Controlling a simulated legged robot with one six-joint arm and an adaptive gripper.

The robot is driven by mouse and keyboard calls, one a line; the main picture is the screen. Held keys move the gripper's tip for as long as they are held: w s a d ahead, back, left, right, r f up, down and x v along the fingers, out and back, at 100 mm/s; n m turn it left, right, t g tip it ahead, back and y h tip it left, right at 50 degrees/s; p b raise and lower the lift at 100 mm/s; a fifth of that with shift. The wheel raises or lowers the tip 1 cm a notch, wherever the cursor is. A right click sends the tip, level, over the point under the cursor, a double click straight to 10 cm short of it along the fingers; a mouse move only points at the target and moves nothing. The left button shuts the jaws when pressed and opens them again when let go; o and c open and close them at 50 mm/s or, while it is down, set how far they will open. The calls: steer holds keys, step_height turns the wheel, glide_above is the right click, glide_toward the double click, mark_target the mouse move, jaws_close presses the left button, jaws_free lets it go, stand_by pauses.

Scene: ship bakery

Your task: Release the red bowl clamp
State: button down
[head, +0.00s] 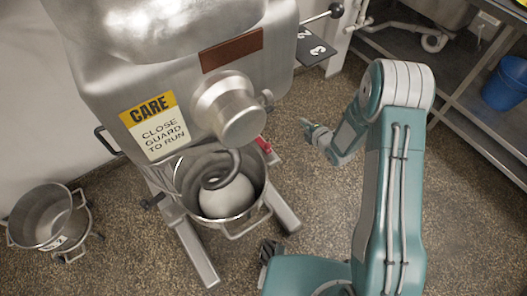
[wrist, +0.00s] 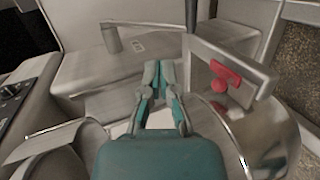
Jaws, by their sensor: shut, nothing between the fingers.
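The red bowl clamp (head: 263,144) is a small red handle on the right side of the mixer, beside the rim of the metal bowl (head: 240,229). In the wrist view the red clamp (wrist: 230,82) is a T-shaped handle with a round knob, on a grey metal bracket above the bowl (wrist: 268,140). My gripper (head: 307,127) is to the right of the clamp in the head view, apart from it. In the wrist view my gripper's fingers (wrist: 158,72) are shut and empty, with the clamp to their right.
The mixer (head: 190,70) stands over the bowl, which holds pale dough (head: 228,197) under a spiral hook (head: 215,178). A spare bowl (head: 42,215) stands at left. A steel rack (head: 460,110) with a blue bucket (head: 506,84) is at right.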

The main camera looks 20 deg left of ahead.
mark_target(263, 157)
steer(key=s+a+f+n+y, duration=0.2)
steer(key=s+f, duration=0.4)
steer(key=s+a+f+n+g+y, duration=0.1)
steer(key=s+a+f+n+y, duration=0.1)
steer(key=s+f, duration=0.3)
step_height(263, 157, down, 3)
steer(key=shift+s+a+r+n+y, duration=0.25)
steer(key=shift+s+n+y, duration=0.1)
steer(key=shift+n+y, duration=0.35)
steer(key=x, duration=1)
